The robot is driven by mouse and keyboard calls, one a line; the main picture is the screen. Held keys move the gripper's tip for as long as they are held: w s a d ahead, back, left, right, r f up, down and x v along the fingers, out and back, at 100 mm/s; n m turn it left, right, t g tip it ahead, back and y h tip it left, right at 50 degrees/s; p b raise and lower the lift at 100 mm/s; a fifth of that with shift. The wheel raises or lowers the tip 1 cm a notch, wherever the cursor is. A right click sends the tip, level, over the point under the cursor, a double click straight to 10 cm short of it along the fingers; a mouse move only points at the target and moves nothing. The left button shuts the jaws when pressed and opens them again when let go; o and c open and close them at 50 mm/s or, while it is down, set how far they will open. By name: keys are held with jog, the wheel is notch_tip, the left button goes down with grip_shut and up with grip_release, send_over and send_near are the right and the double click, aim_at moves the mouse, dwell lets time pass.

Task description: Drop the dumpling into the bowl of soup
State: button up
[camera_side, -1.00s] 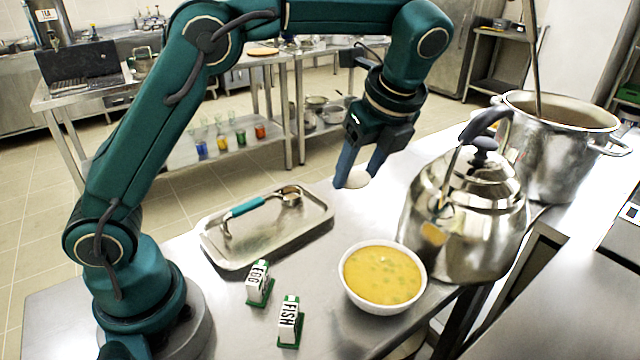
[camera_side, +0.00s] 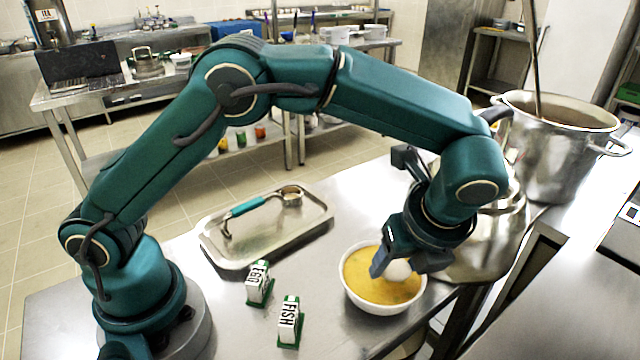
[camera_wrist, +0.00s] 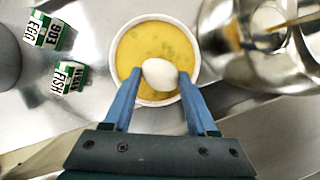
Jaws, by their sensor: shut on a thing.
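The dumpling (camera_side: 398,271) is white and rounded. My gripper (camera_side: 396,268) is shut on it and holds it over the bowl of soup (camera_side: 357,297). The bowl is white with yellow soup flecked green. In the wrist view the dumpling (camera_wrist: 160,74) sits between the blue fingertips, over the lower middle of the bowl (camera_wrist: 117,62). I cannot tell the exact height of the dumpling above the soup. My gripper covers the bowl's far right part in the side view.
A steel kettle (camera_side: 500,235) stands close at the right of the bowl, partly behind my wrist. A large stockpot (camera_side: 560,160) is beyond it. A steel tray (camera_side: 240,262) with a teal-handled tool (camera_side: 246,207) lies left. Egg (camera_side: 259,283) and fish (camera_side: 289,322) labelled blocks stand left of the bowl.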

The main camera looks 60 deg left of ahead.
aim_at(396, 267)
jog(key=shift+f, duration=0.45)
jog(key=o, duration=1.4)
jog(key=shift+v, duration=2.6)
